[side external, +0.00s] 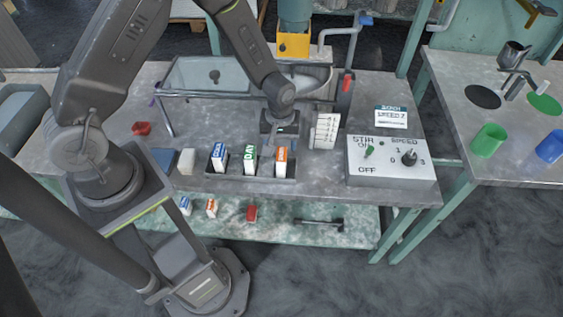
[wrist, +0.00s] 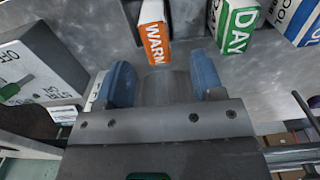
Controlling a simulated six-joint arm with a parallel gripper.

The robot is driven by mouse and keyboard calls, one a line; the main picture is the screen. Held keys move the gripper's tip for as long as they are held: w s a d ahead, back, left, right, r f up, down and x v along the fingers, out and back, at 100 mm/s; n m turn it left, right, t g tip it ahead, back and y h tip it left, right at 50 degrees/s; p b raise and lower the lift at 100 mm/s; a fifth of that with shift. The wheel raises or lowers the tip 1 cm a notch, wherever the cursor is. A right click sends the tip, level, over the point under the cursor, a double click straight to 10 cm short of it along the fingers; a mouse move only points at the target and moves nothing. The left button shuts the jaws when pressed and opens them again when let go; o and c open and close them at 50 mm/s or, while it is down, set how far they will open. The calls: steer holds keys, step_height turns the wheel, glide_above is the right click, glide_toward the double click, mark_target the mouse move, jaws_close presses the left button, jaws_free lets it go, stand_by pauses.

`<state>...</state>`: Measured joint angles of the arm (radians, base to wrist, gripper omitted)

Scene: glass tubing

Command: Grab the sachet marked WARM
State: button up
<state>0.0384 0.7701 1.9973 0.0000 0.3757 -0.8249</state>
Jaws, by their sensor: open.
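The sachet marked WARM, orange and white, stands upright at the right end of a row of three in a dark tray (side external: 262,180) in the side view; the sachet (side external: 281,161) also shows in the wrist view (wrist: 155,42), its lettering readable. My gripper (side external: 280,138) is above and just behind it. In the wrist view my gripper's (wrist: 162,78) two blue fingers are apart with nothing between them, and the WARM sachet lies just beyond the fingertips. The exact gap in height is hard to tell.
The green DAY sachet (side external: 250,160) and a blue-marked sachet (side external: 219,157) stand left of WARM. A white ribbed block (side external: 325,131) stands close right of my gripper. A control box (side external: 390,162) with a knob is further right. A glass-topped frame (side external: 210,77) is behind.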

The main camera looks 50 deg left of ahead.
mark_target(282, 153)
steer(key=shift+d+f, duration=0.2)
steer(key=shift+f, duration=3.3)
steer(key=shift+w, duration=0.1)
steer(key=shift+c, duration=0.3)
steer(key=c, duration=1.1)
